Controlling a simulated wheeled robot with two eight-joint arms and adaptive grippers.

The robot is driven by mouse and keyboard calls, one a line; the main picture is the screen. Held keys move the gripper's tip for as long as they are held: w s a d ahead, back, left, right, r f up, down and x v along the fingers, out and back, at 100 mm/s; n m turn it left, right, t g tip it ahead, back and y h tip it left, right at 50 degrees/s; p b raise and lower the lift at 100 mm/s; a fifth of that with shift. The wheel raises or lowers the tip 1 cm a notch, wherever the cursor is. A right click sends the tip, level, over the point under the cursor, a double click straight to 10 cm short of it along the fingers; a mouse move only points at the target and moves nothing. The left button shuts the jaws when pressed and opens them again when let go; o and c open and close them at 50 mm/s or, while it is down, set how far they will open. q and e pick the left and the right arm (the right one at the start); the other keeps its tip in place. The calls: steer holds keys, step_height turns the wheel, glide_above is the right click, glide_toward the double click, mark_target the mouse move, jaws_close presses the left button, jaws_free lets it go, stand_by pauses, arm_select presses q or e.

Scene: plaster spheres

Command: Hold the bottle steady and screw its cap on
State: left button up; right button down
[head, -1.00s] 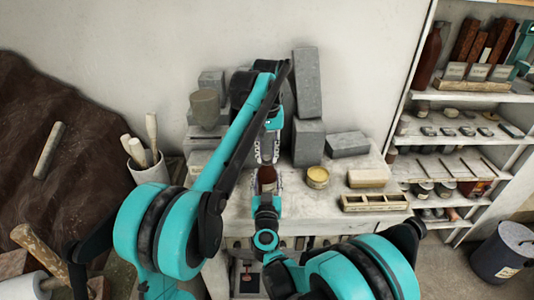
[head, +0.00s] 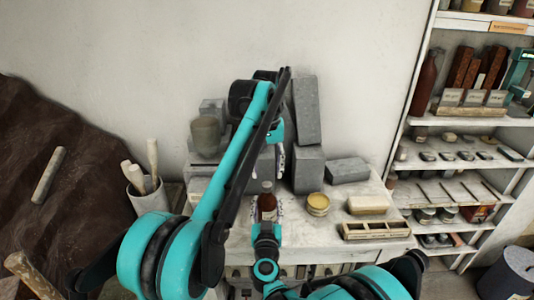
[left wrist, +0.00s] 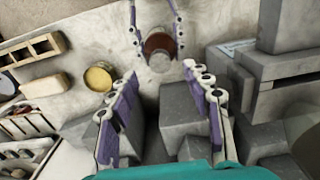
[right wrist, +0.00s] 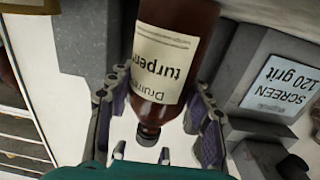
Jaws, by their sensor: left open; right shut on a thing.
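A brown bottle (head: 267,207) with a pale label stands upright, and a dark cap (head: 267,186) shows on its neck. In the right wrist view the bottle (right wrist: 192,40) appears upside down, its label partly reading "turpen", with the dark cap (right wrist: 149,133) at the neck. My right gripper (right wrist: 157,92) is shut around the bottle, one finger on each side. My left gripper (head: 277,158) is open and empty, above the bottle and apart from it. In the left wrist view the bottle (left wrist: 159,42) shows from above, beyond the open left fingertips (left wrist: 160,72).
Grey blocks (head: 308,168) stand behind the bottle. A yellow-topped tin (head: 318,203), a tan block (head: 368,205) and a divided wooden tray (head: 376,231) lie to the right. A pot of tools (head: 147,190) stands left. Shelves (head: 460,165) fill the right side.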

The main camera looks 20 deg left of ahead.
arm_select(q)
step_height(320, 180, up, 8)
steer(key=shift+f, duration=0.25)
arm_select(e)
steer(key=c, duration=0.6)
jaws_free()
steer(key=v, duration=1.2)
